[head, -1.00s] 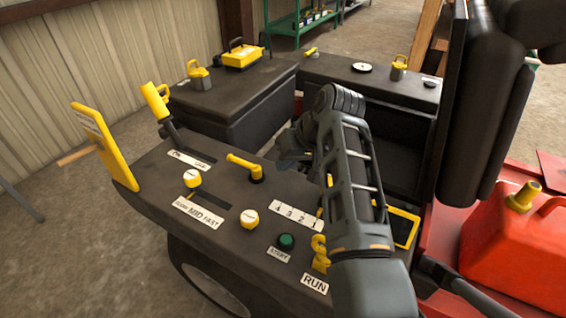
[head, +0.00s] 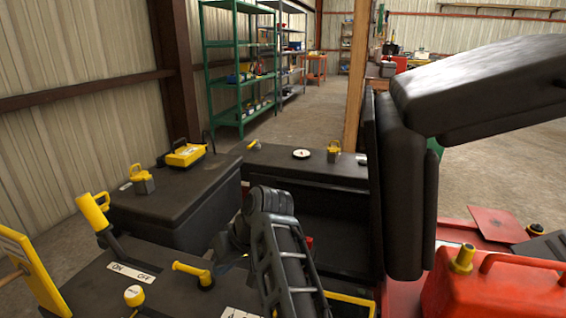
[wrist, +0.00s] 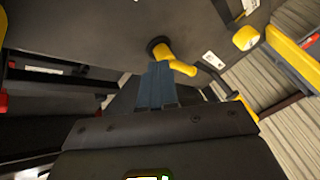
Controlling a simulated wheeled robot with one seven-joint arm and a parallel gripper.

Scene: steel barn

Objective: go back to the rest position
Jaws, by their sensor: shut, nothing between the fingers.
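My gripper (wrist: 157,86) shows in the wrist view as two blue-grey fingers lying together, shut and empty. In that view the yellow lever (wrist: 178,60) on the dark console appears just beyond the fingertips; I cannot tell how far apart they are. In the head view my folded arm (head: 285,255) rises over the console at the bottom centre. The fingers are not clearly visible there. The same yellow lever (head: 192,271) stands left of the arm.
The console (head: 85,285) has a tall yellow-gripped lever (head: 93,211) and a yellow knob (head: 134,296). Behind are a dark box (head: 170,210) and black seat (head: 405,190). A red fuel can (head: 480,285) is at right. Green shelves (head: 238,60) stand beyond open floor.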

